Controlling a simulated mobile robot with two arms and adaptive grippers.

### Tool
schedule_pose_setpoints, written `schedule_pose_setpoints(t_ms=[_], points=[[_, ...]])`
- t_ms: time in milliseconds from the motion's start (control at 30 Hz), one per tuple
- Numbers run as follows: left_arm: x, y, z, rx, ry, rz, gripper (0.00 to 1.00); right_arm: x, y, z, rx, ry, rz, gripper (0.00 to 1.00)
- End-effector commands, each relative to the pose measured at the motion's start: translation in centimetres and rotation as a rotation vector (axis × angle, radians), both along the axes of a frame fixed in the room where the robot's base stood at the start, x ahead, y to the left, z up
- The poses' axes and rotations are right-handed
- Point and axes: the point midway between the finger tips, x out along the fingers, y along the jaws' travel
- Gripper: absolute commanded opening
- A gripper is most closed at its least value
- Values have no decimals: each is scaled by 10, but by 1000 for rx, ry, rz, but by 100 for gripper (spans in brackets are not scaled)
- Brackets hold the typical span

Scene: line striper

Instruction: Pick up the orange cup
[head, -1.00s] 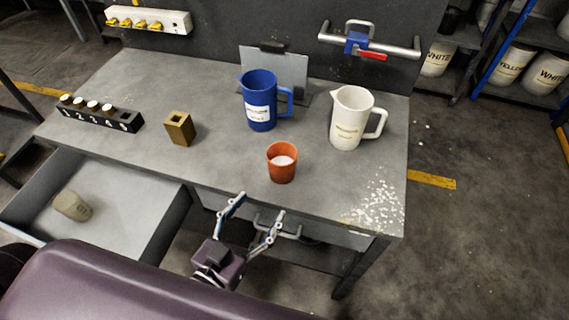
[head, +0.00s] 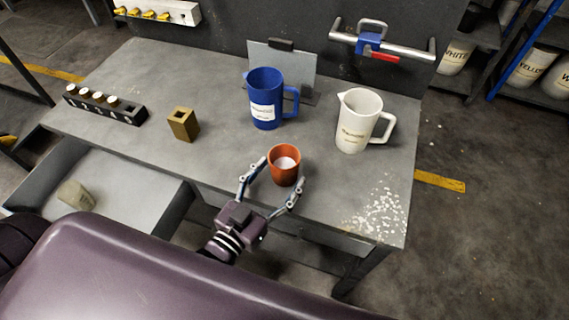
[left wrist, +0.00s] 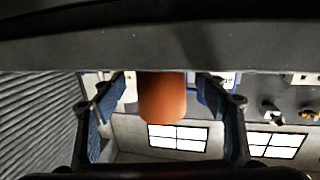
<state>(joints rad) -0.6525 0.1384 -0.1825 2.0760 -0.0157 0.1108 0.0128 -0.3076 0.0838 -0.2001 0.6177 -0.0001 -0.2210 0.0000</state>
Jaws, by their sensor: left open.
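The orange cup (head: 284,168) stands upright near the front edge of the grey table and holds something white. My left gripper (head: 272,174) is open, with its two fingers reaching toward the cup from the front, one on each side of its near part. In the left wrist view the cup (left wrist: 162,97) appears between the two open fingers, with a gap on each side. My right gripper is not in view.
A blue pitcher (head: 265,99) stands behind the cup, and a white pitcher (head: 356,123) is to its right. A brass block (head: 183,124) and a numbered black rack (head: 106,106) stand left. White granules (head: 378,213) lie at the front right. An open drawer (head: 125,190) juts out at left.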

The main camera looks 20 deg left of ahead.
Motion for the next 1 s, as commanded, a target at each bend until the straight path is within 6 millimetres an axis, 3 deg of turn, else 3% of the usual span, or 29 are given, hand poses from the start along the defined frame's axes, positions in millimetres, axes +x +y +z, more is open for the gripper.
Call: schedule_pose_setpoints(t_ms=[200, 467, 933, 1000], points=[[24, -5, 0, 0, 1, 0, 67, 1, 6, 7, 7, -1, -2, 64], [25, -6, -1, 0, 1, 0, 67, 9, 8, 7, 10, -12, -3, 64], [25, -5, -1, 0, 1, 0, 16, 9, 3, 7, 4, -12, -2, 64], [25, -6, 0, 0, -1, 0, 14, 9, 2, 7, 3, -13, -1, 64]])
